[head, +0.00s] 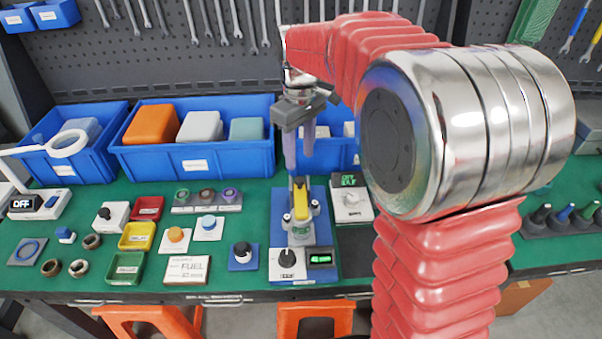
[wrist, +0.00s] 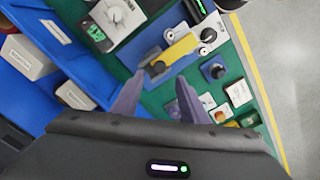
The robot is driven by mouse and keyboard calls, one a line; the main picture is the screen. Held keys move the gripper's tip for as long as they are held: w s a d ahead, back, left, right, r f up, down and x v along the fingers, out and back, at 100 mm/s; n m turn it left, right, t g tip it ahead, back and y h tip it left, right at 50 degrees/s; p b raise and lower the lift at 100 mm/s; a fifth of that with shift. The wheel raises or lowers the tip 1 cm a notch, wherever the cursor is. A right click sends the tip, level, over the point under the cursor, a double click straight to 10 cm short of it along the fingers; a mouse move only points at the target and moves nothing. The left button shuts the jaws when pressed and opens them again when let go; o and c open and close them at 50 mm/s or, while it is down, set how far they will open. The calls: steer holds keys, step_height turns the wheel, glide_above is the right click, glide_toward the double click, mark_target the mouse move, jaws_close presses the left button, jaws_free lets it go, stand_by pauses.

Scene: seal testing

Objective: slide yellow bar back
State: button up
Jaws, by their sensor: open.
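The yellow bar (head: 301,201) sits on a test station with a blue base (head: 322,215), between light metal posts, in the head view. In the wrist view the bar (wrist: 178,50) runs diagonally just beyond the fingertips. I see no contact between fingers and bar. The arm hides nothing of the bar's front.
A dial box (head: 287,264) and green-lit display (head: 320,259) form the station's front. A timer box with a knob (head: 351,203) stands close on the right. Blue bins (head: 192,160) line the back. Small trays and knobs fill the green bench on the left.

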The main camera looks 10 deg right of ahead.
mark_target(300, 178)
step_height(300, 178, down, 7)
steer(key=shift+f, duration=0.15)
steer(key=shift+c, duration=0.4)
jaws_close()
stand_by(0.3)
